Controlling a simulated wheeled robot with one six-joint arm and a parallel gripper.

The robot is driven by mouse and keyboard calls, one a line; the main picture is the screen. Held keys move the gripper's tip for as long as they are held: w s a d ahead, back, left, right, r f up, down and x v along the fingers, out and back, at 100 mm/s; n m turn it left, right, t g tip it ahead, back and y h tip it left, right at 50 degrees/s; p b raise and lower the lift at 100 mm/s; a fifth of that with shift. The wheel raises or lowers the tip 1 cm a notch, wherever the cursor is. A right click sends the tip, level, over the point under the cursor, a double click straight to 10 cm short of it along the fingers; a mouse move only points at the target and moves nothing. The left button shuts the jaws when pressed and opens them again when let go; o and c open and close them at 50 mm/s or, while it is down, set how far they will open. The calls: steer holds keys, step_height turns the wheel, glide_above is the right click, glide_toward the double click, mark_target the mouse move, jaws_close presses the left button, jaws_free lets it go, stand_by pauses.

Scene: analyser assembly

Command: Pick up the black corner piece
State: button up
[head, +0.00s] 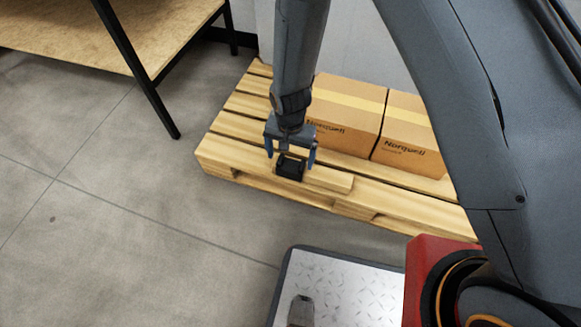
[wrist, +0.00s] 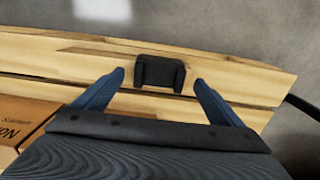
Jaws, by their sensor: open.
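The black corner piece (head: 289,169) lies on a plank near the front edge of the wooden pallet (head: 226,150). In the wrist view the black corner piece (wrist: 160,72) shows ahead of the fingertips, between their lines. My gripper (head: 291,155) has its blue fingers spread, one to each side of the piece in the head view. In the wrist view my gripper (wrist: 159,75) is open and empty, with no visible contact with the piece. I cannot tell the exact height of the fingertips above the plank.
Cardboard boxes (head: 344,118) and (head: 411,140) stand on the pallet to the right of my gripper. A table with a wooden shelf (head: 60,40) and black legs is at the upper left. The grey floor (head: 120,220) at the left is clear.

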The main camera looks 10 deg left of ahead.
mark_target(291, 167)
step_height(291, 167, down, 3)
steer(key=shift+r+b, duration=0.1)
steer(key=shift+b, duration=0.3)
steer(key=c, duration=1.1)
steer(key=shift+r, duration=0.1)
